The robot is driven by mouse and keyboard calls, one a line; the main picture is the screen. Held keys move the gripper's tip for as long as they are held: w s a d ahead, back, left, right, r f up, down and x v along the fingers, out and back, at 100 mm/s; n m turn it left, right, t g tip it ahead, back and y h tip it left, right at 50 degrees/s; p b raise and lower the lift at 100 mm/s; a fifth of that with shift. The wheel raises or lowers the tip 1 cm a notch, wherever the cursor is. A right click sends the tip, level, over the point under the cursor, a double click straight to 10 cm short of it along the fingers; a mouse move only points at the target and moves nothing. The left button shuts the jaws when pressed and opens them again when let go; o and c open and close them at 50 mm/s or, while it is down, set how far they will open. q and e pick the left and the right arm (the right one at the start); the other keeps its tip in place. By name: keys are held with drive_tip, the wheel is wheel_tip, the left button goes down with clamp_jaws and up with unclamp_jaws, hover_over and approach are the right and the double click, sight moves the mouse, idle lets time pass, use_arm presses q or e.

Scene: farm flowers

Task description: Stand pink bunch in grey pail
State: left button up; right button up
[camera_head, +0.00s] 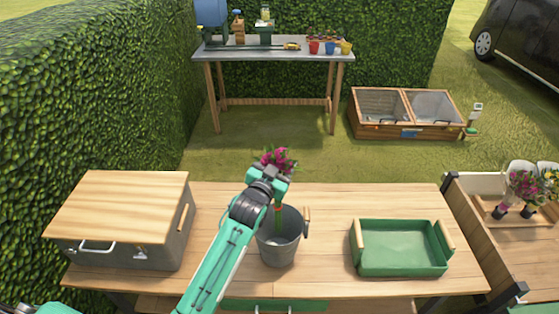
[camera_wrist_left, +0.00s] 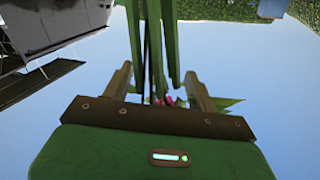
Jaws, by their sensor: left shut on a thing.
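The pink bunch (camera_head: 279,159) has magenta blooms above green stems and stands roughly upright. My left gripper (camera_head: 275,185) is shut on its stems, just above the grey pail (camera_head: 283,246) on the wooden table. In the head view the stem ends overlap the pail's mouth; whether they are inside the rim I cannot tell. In the left wrist view the green stems (camera_wrist_left: 150,50) pass between my left fingers (camera_wrist_left: 160,92), with a bit of pink beyond. My arm hides part of the pail's left side. My right gripper is not in view.
A lidded grey box (camera_head: 125,215) with a wooden top stands left on the table (camera_head: 335,282). A green tray (camera_head: 402,247) with wooden handles lies right of the pail. A workbench (camera_head: 275,53) stands behind.

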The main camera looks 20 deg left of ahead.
use_arm(q)
wheel_tip(320, 180, down, 11)
drive_tip(key=b, duration=0.6)
idle(0.5)
drive_tip(key=o, duration=1.6)
drive_tip(key=shift+c, duration=0.2)
drive_tip(key=shift+f, duration=0.1)
drive_tip(key=shift+s, duration=0.1)
